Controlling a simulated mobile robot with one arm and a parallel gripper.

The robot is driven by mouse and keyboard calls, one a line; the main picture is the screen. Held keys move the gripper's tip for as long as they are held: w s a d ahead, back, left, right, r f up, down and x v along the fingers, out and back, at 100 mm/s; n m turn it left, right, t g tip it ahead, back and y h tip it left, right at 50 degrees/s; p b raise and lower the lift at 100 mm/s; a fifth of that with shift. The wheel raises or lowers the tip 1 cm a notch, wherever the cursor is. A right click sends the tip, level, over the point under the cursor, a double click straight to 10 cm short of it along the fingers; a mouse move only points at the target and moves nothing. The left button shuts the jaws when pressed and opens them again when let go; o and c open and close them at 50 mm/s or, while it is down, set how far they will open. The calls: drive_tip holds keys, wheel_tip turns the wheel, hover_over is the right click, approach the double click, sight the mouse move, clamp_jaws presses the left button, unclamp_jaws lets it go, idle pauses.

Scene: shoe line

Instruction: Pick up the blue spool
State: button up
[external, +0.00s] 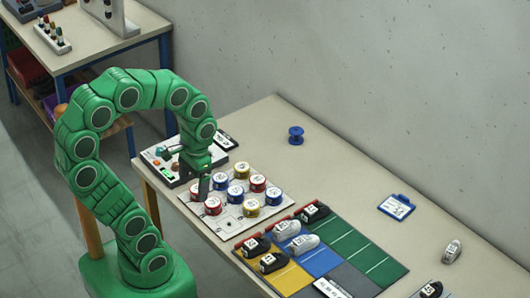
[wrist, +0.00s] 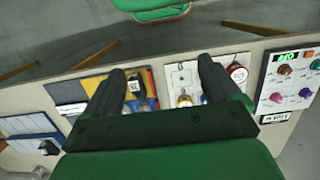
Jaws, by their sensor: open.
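A blue spool (external: 296,135) stands alone on the bare far part of the table in the external view. I cannot make out the lone blue spool in the wrist view.
The pale board (external: 227,222) holds several red, blue and yellow white-topped cylinders. A control box (external: 174,172) stands behind it. A colored mat (external: 350,247) with shoes lies at the front. The table around the spool is clear.

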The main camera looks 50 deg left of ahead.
drive_tip(key=w+a+r, duration=0.1)
drive_tip(key=w+r, duration=0.1)
drive_tip(key=w, duration=0.7)
drive_tip(key=w+a+r, duration=0.1)
drive_tip(key=w+a, duration=0.1)
drive_tip(key=w, duration=0.8)
drive_tip(key=m+t, duration=0.1)
drive_tip(key=t, duration=0.1)
hover_over(296, 130)
drive_tip(key=s+d, duration=0.1)
wheel_tip(296, 130, down, 19)
drive_tip(key=shift+s+d+f, duration=0.1)
drive_tip(key=shift+f, duration=0.1)
drive_tip(key=shift+w+a+f, duration=0.25)
drive_tip(key=shift+a+f, duration=0.1)
drive_tip(key=shift+f, duration=0.25)
drive_tip(key=shift+w+a+f, duration=0.1)
drive_tip(key=shift+f, duration=1.8)
drive_tip(key=shift+w+a+f, duration=0.1)
drive_tip(key=shift+f, duration=1.75)
drive_tip(key=c, duration=1.1)
drive_tip(key=shift+r, duration=0.1)
